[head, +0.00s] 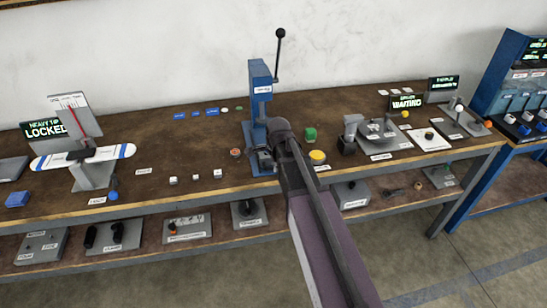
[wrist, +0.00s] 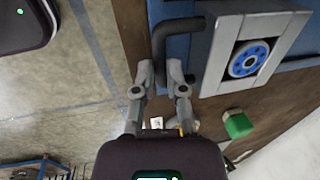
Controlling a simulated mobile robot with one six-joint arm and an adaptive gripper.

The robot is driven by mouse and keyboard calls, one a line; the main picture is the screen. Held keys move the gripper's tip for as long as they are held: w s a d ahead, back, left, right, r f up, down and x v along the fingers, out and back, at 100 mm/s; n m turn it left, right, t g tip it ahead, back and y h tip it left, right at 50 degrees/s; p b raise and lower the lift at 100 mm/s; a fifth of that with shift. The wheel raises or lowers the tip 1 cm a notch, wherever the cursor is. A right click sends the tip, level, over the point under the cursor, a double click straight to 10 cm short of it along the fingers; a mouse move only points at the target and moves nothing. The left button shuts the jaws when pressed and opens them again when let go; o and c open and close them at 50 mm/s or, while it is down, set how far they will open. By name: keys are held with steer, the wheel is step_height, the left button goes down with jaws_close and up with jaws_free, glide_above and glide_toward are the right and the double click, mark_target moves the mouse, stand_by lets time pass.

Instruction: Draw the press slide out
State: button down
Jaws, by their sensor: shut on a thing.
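The blue press (head: 260,88) stands on the bench with its black-knobbed lever raised. A dark bar handle (wrist: 158,42) sticks out from the slide's side. My gripper (wrist: 161,68) is shut on this handle, one finger on each side of it. In the head view my arm hides much of the press's lower front, and how far the slide stands out cannot be told there.
A green block (head: 310,134) and a yellow button (head: 317,157) stand right of the press. Small white cubes (head: 196,177) and a red button (head: 236,153) lie left of it. The bench's front edge (head: 150,207) runs below, with a loaded lower shelf.

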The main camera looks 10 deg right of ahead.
steer(key=shift+s+f, duration=0.1)
steer(key=shift+s, duration=0.75)
steer(key=c, duration=0.7)
jaws_free()
steer(key=shift+s, duration=0.1)
